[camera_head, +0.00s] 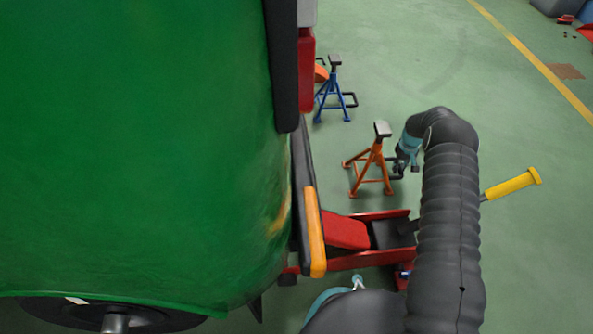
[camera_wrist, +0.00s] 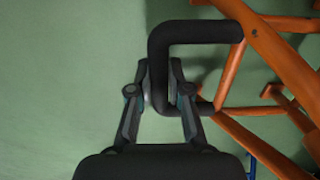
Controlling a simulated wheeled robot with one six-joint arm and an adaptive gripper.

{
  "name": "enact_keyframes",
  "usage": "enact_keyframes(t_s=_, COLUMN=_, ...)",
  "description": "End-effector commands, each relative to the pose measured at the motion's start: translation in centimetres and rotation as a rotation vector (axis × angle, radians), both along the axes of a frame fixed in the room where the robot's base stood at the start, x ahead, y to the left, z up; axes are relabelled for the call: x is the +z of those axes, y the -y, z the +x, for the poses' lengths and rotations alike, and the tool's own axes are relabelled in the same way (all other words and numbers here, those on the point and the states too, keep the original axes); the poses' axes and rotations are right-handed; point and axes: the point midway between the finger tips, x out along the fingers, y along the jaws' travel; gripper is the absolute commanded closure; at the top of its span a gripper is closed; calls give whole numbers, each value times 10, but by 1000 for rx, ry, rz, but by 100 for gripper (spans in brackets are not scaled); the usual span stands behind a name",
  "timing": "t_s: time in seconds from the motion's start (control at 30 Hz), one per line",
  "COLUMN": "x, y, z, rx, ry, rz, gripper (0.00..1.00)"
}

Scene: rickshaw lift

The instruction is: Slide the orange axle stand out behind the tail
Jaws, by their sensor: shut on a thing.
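The orange axle stand (camera_head: 374,160) stands upright on the green floor, to the right of the green rickshaw's (camera_head: 150,140) edge. It has splayed legs and a dark saddle on top. A black loop handle (camera_wrist: 196,31) sticks out from the stand's orange frame (camera_wrist: 232,75) in the wrist view. My gripper (camera_wrist: 163,88) is shut on the side bar of this loop, one finger on each side. In the head view my gripper is low at the stand's right side, partly hidden by my arm.
A blue axle stand (camera_head: 335,92) stands farther back, close to the rickshaw. A red floor jack (camera_head: 345,232) with a yellow handle grip (camera_head: 512,184) lies in front of the orange stand, reaching toward the rickshaw's edge. The floor behind and to the right is open.

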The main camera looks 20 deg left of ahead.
Motion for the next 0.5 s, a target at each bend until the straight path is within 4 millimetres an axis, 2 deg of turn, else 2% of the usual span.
enact_keyframes(t_s=0.5, x=-1, y=30, z=17, rx=-2, ry=2, rz=-1, gripper=100)
